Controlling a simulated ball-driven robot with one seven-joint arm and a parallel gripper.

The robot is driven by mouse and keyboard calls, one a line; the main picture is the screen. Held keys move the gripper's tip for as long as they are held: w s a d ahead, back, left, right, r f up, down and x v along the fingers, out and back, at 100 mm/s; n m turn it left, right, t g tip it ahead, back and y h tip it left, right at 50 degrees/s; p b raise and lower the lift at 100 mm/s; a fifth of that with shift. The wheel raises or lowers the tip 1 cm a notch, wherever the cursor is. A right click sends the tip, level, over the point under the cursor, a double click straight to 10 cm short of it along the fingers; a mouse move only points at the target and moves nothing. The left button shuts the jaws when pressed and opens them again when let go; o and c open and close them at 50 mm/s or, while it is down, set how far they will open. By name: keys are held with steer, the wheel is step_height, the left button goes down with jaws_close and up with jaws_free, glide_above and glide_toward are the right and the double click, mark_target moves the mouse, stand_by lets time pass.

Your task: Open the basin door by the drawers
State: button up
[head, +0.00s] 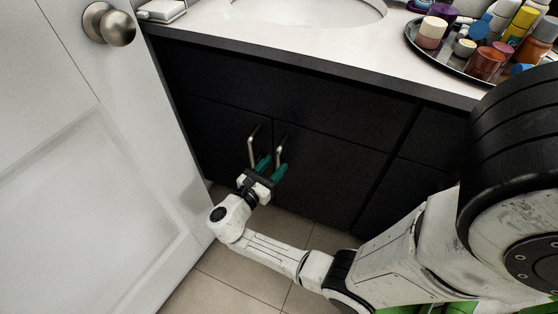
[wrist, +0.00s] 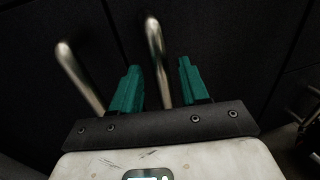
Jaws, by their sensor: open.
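The black basin cabinet has two doors side by side. The door by the drawers (head: 325,172) is the right one and looks shut. Its upright metal bar handle (head: 281,148) also shows in the wrist view (wrist: 155,42). The left door's handle (head: 252,146) stands just left of it and also shows in the wrist view (wrist: 78,76). My gripper (head: 272,167) is open, with teal fingers pointing at the doors. In the wrist view, the right door's handle lies between the two fingers (wrist: 158,68), with a gap on each side. I cannot tell the exact depth.
The drawers (head: 430,184) are right of the doors. A white room door (head: 95,150) with a round knob (head: 108,24) stands close on the left. The white countertop (head: 300,48) above holds a crowded tray (head: 414,47) of bottles. Tiled floor (head: 235,275) lies below.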

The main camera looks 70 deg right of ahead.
mark_target(277, 162)
steer(key=shift+x, duration=1.55)
jaws_close()
